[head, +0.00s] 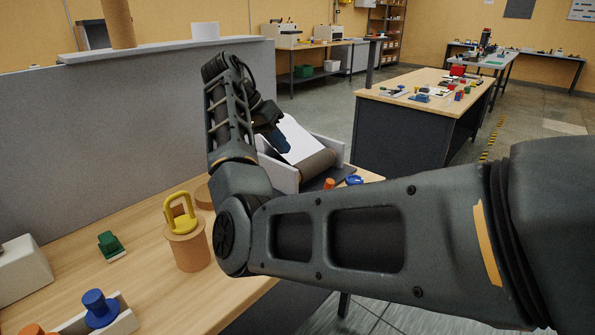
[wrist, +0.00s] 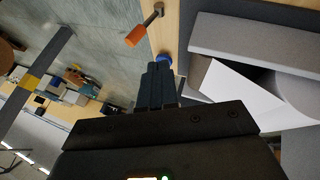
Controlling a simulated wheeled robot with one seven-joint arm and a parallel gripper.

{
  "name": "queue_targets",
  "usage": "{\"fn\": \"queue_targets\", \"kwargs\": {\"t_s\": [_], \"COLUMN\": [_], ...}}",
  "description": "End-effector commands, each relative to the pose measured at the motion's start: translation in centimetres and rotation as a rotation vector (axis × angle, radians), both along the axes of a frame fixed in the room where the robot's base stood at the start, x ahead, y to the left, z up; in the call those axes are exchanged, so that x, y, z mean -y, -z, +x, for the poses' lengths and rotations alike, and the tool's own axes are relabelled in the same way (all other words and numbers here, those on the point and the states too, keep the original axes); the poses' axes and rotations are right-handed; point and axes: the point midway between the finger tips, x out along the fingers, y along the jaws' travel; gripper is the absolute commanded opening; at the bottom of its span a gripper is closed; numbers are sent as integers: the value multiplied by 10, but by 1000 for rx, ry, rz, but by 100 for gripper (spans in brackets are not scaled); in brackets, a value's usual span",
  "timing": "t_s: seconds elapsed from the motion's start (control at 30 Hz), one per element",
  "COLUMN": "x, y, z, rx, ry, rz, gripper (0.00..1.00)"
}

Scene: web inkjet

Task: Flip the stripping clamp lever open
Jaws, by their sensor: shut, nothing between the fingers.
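A lever with an orange grip (wrist: 136,36) on a metal rod shows in the wrist view, at the upper middle. It looks like the clamp lever, but no label shows. An orange knob (head: 329,184), probably the same part, shows in the head view at the front of a grey unit with a roller (head: 304,169). A blue part (head: 354,181) is beside it; it also shows just beyond my fingertips in the wrist view (wrist: 164,58). My gripper (wrist: 160,68) is shut and empty, apart from the orange grip. In the head view my gripper (head: 275,140) is over the white sheet area.
A white sheet (head: 296,138) slopes over the roller. The wooden bench (head: 150,270) holds a brown cylinder with a yellow handle (head: 186,248), a green clamp (head: 110,244) and a blue knob (head: 98,307). A grey partition (head: 100,130) stands behind.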

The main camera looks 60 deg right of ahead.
Motion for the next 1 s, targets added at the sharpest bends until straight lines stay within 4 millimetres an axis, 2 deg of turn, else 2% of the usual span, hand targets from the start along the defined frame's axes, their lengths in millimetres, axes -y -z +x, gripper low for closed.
{"fn": "queue_targets", "kwargs": {"t_s": [0.17,0.67,0.8,1.0], "x": [5,38,37,38], "y": [11,86,88,92], "z": [-6,-44,-65,-79], "rx": [-3,-3,0,1], "ry": [2,0,2,-1], "rz": [-1,0,-2,-1], "gripper": [0,0,0,0]}}
